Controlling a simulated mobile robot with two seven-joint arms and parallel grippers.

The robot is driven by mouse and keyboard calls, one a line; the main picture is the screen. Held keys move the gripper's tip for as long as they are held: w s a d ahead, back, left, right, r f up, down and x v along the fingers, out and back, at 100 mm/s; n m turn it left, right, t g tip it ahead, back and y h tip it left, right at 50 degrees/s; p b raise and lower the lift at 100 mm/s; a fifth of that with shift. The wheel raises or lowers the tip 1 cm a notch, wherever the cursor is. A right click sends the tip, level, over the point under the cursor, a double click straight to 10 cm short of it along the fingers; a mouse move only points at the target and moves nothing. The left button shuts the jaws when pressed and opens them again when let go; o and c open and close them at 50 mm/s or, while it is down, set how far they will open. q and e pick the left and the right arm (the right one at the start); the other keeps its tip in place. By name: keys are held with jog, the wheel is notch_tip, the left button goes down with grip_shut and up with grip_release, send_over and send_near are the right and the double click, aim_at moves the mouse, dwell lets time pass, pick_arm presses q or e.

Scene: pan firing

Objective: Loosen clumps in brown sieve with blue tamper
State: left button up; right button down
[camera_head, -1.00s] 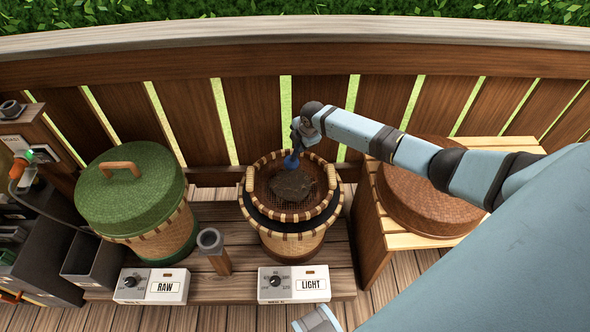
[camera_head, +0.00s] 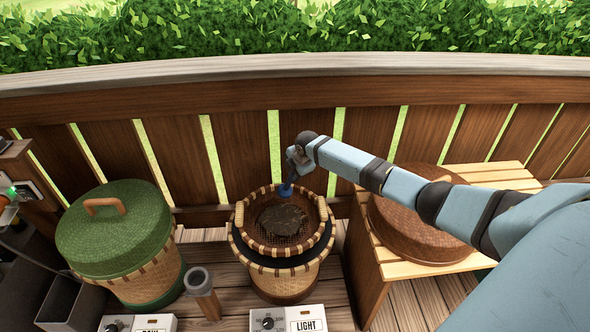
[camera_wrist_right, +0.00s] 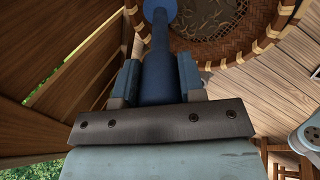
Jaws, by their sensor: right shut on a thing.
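The brown sieve (camera_head: 244,236) is a woven bowl with a striped rim, sitting on a basket with a dark band. Dark clumped material (camera_head: 282,219) lies on its mesh; the sieve also shows in the right wrist view (camera_wrist_right: 262,45). My right gripper (camera_head: 293,160) is shut on the blue tamper (camera_head: 285,189). In the right wrist view the tamper's handle (camera_wrist_right: 160,65) runs between the fingers. The tamper's blue head is at the far side of the sieve, near the rim; I cannot tell whether it touches anything. My left gripper is out of view.
A brown round lid (camera_head: 400,235) lies on a slatted stand at the right. A LIGHT box (camera_head: 290,320) is in front. A fence (camera_head: 240,150) closes off the back.

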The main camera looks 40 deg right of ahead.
notch_tip(320, 180, down, 9)
jog(key=a+b, duration=0.1)
jog(key=b, duration=0.4)
notch_tip(320, 180, up, 9)
jog(key=p, duration=0.8)
jog(key=shift+a+r+p, duration=0.1)
jog(key=shift+a+p, duration=0.05)
jog(key=shift+p, duration=0.15)
jog(key=shift+r, duration=0.1)
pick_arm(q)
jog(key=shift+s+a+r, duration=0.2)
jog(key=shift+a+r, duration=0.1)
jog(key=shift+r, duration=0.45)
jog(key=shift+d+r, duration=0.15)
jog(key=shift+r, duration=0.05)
